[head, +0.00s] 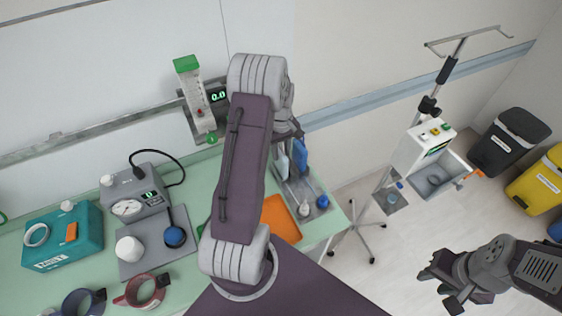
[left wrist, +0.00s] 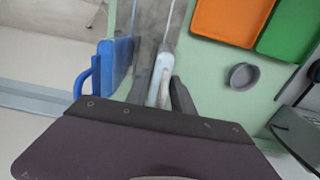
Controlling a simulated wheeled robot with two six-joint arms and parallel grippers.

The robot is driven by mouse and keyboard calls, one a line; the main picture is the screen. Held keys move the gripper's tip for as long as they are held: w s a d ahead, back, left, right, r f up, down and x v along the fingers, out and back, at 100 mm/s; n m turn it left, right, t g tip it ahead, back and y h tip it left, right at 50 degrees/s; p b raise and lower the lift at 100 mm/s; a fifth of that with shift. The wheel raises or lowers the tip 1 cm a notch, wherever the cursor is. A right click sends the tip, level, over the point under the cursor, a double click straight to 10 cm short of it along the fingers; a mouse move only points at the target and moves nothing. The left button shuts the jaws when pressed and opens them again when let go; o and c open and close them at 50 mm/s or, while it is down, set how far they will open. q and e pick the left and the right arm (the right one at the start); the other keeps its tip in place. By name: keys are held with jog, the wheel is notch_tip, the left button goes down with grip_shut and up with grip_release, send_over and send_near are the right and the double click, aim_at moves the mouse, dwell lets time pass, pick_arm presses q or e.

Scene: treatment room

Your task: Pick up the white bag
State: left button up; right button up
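A slim whitish thing, probably the white bag (left wrist: 162,72), lies between the dark fingers of my left gripper (left wrist: 163,92) in the left wrist view. In the head view the pale thing (head: 283,166) shows beside my left arm, above the grey tray. The fingers stand close on both sides of it; whether they touch it I cannot tell. My left gripper is mostly hidden behind my arm in the head view. My right gripper (head: 440,288) is open and empty over the floor at the lower right.
A blue thing (left wrist: 118,62) stands close to the left gripper. An orange tray (head: 281,218) and a green tray (left wrist: 290,28) lie on the green table, with a grey ring (left wrist: 243,76) nearby. A wheeled stand (head: 440,85) with a white device and bins (head: 510,140) are at right.

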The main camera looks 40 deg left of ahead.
pick_arm(q)
grip_shut()
jog(key=shift+w, duration=0.1)
dwell(1.2)
jog(key=shift+w+r, duration=0.1)
jog(key=shift+r, duration=0.35)
notch_tip(320, 180, up, 3)
jog(key=shift+a+f+b, duration=0.1)
jog(key=shift+b, duration=0.5)
jog(key=s+d+r+b, duration=0.2)
jog(key=s+d+r, duration=0.3)
jog(key=d, duration=0.5)
jog(key=shift+s+d+r, duration=0.25)
jog(key=shift+d+r, duration=0.05)
jog(key=shift+r, duration=0.85)
